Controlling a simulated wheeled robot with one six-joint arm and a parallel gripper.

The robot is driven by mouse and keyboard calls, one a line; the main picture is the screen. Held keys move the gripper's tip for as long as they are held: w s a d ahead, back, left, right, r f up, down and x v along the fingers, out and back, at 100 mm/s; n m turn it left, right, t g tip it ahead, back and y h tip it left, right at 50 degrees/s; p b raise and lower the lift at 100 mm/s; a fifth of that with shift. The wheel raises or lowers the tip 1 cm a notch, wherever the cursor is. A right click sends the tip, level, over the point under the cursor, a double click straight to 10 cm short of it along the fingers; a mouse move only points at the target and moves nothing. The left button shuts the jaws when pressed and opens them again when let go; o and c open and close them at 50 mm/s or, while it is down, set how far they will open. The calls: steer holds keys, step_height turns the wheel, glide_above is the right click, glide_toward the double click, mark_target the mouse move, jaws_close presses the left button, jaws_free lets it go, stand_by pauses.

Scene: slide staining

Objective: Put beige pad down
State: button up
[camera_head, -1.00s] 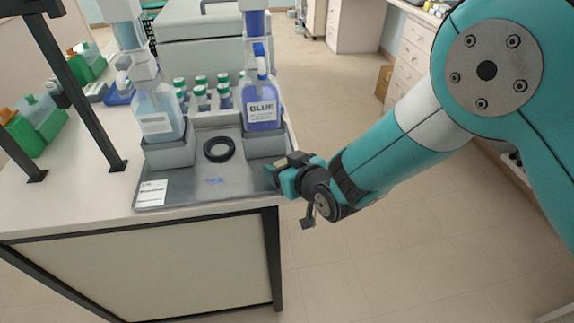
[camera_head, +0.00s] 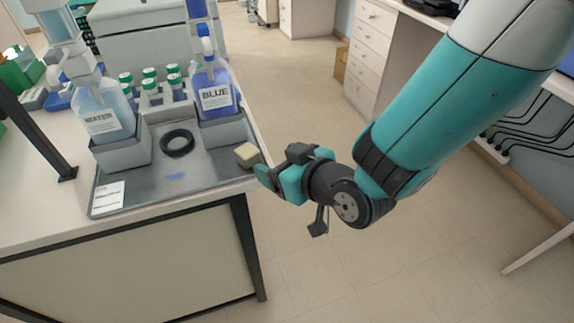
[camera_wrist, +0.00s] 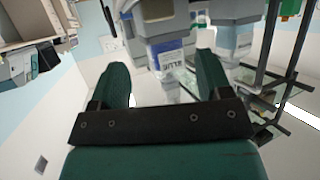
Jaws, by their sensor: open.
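The beige pad (camera_head: 247,155) lies on the right edge of the metal tray (camera_head: 150,195), beside the holder of the blue bottle. My gripper (camera_head: 268,178) is open and empty, just right of the pad and past the table's edge, with a small gap to the pad. In the wrist view my gripper's two green fingers (camera_wrist: 161,85) stand apart with nothing held between them. The pad cannot be made out in the wrist view.
On the tray stand a WATER bottle (camera_head: 104,112) and a BLUE bottle (camera_head: 214,95) in grey holders, with a black ring (camera_head: 177,143) between them. Several green-capped vials (camera_head: 150,85) stand behind. A white label card (camera_head: 108,198) lies at the tray's front left.

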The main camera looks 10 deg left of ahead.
steer(key=shift+s+d+r, duration=0.1)
steer(key=shift+s+d, duration=0.05)
steer(key=shift+d, duration=0.05)
steer(key=shift+r, duration=0.1)
steer(key=s+d+r+m+g+h, duration=0.35)
steer(key=d+r, duration=0.55)
steer(key=d, duration=0.3)
steer(key=s+d+r+g+h, duration=0.3)
steer(key=s+d+r+g, duration=0.1)
steer(key=s+d, duration=0.6)
steer(key=shift+s+d+r, duration=0.2)
steer(key=shift+s+d, duration=0.05)
steer(key=shift+d, duration=0.65)
steer(key=shift+g, duration=0.25)
steer(key=shift+c, duration=0.2)
